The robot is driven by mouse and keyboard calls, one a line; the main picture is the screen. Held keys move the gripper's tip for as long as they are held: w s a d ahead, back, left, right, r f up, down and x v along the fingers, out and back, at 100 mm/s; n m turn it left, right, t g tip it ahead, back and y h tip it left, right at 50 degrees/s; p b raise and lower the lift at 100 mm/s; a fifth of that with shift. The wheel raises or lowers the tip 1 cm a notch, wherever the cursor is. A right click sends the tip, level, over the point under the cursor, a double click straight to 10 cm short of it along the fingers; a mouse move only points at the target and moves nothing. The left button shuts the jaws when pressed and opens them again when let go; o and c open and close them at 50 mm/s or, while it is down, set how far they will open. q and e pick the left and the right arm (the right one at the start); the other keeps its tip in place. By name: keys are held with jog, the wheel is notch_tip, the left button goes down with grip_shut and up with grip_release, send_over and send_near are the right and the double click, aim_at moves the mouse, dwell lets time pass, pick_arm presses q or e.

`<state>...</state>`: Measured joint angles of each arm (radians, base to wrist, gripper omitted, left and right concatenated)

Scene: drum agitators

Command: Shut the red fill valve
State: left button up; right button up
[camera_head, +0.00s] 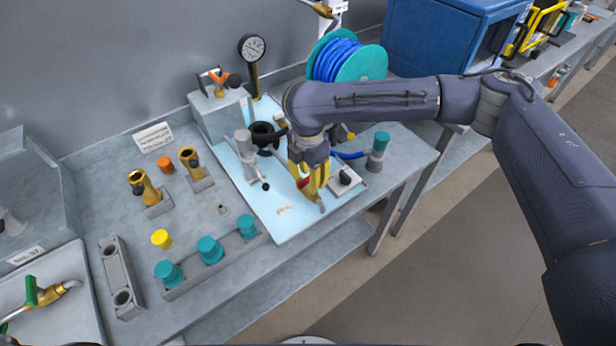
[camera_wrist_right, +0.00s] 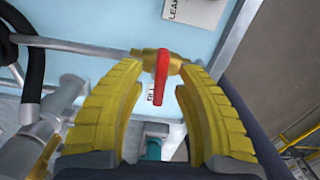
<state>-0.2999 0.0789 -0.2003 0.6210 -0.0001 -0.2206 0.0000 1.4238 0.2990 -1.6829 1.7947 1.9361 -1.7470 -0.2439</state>
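The red fill valve handle (camera_wrist_right: 161,76) stands out in the right wrist view, on a brass valve body (camera_wrist_right: 176,57) on a pipe above the light blue panel. In the head view only a small piece of red (camera_head: 303,183) shows, mostly hidden by my gripper. My right gripper (camera_head: 311,190) is over it with yellow fingers pointing down. In the wrist view its fingers (camera_wrist_right: 160,68) are apart, one on each side of the red handle, with a visible gap to it. I cannot tell whether the fingertips touch the brass body. My left gripper is out of view.
A grey cylinder (camera_head: 246,153) and black hose (camera_head: 263,134) stand just left of my right gripper. A small box with a black knob (camera_head: 346,178) is close on its right. A blue hose reel (camera_head: 343,60) stands behind. Teal caps (camera_head: 209,249) line the front left.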

jog(key=shift+c, duration=0.3)
grip_shut()
jog(key=shift+m, duration=0.7)
jog(key=shift+o, duration=0.3)
grip_release()
